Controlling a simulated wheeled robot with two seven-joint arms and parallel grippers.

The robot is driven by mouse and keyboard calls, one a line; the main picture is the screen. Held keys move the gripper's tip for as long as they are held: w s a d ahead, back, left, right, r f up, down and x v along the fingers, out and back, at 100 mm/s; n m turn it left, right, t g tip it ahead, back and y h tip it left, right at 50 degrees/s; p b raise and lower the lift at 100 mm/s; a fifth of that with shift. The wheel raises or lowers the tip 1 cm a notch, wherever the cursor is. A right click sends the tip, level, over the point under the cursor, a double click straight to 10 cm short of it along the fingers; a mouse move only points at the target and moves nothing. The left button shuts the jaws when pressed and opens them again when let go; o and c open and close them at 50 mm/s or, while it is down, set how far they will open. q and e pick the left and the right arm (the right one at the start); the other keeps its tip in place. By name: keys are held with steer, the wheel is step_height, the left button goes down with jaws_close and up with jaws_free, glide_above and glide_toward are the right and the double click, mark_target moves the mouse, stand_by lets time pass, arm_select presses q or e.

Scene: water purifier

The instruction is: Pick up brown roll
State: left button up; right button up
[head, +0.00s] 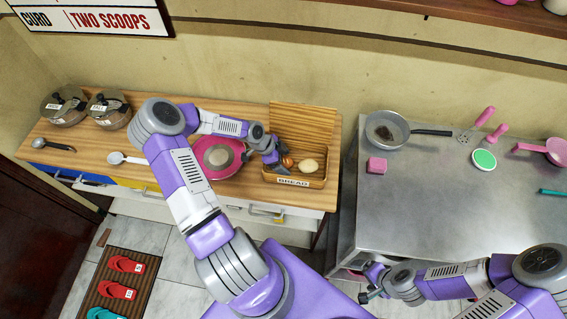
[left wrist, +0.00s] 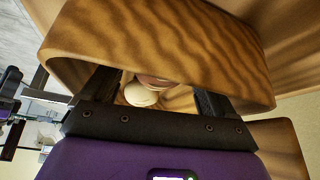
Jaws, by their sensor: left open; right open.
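The brown roll (head: 287,161) sits in the wooden bread box (head: 292,182) beside a paler roll (head: 308,166). My left gripper (head: 274,158) is open at the left side of the box, close to the brown roll. In the left wrist view, the open fingers (left wrist: 157,97) frame the pale roll (left wrist: 141,95) and part of a brownish roll (left wrist: 157,80), partly hidden behind a wooden edge (left wrist: 160,45). I cannot tell whether either finger touches a roll. My right gripper (head: 367,292) is open and empty, low beside the metal table.
The box's lid (head: 303,124) stands raised behind it.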

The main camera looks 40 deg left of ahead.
arm_select(q)
steer(key=c, duration=1.1)
